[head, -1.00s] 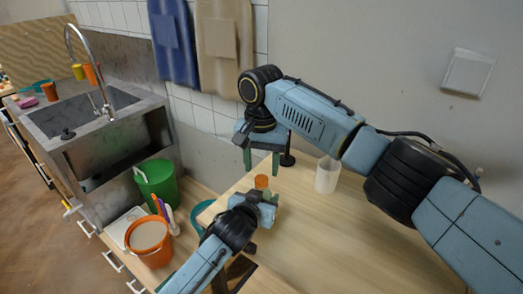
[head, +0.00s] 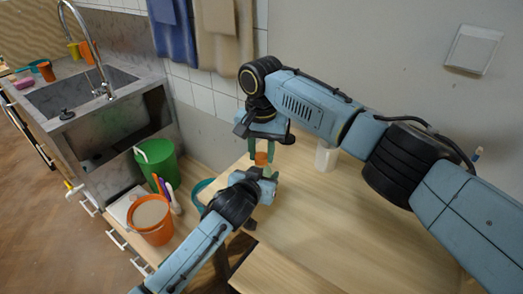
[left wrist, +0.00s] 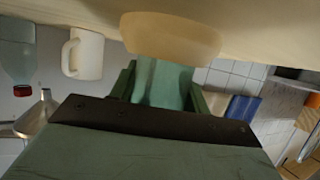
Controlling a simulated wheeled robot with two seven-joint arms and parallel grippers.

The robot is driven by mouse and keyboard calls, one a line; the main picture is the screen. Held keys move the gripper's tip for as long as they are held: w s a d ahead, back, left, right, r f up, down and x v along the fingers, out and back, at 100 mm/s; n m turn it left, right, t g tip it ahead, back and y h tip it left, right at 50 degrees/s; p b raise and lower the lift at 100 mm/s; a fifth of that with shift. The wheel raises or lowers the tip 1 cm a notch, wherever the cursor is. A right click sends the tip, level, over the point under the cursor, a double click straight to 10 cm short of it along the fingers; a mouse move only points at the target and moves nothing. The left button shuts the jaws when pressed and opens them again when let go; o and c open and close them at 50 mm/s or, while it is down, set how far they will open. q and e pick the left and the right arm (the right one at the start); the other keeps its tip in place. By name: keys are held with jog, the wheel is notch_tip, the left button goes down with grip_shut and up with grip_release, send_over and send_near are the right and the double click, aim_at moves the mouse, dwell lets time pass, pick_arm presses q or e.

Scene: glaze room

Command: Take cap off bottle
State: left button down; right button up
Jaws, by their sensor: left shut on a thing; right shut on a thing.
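The bottle (head: 261,158) shows as a small orange piece between my two grippers in the head view; where its cap begins is too small to tell. My left gripper (head: 268,175) comes in low from the left and is shut on the bottle. My right gripper (head: 262,149) points down from above and is shut around the orange top, on the cap. In the left wrist view a tan rounded part of the bottle (left wrist: 170,36) lies at the green fingertips of my left gripper (left wrist: 165,82). The grippers hide most of the bottle.
A white cup (head: 326,157) stands on the wooden table (head: 340,215) near the wall. The table's front is clear. Left are a sink (head: 105,95), a green bucket (head: 158,165) and an orange bucket (head: 150,215). The left wrist view shows a white mug (left wrist: 87,52) and a red-capped bottle (left wrist: 17,60).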

jog(key=n, duration=0.6)
jog(key=shift+n, duration=0.4)
jog(key=o, duration=1.1)
jog(key=shift+r, duration=2.35)
jog(key=shift+c, duration=0.4)
notch_tip(320, 180, up, 2)
jog(key=m, duration=0.4)
jog(key=r+m, duration=0.1)
jog(key=m, duration=0.1)
jog(key=shift+m, duration=0.3)
jog(key=shift+f, duration=3.85)
jog(key=shift+c, duration=0.5)
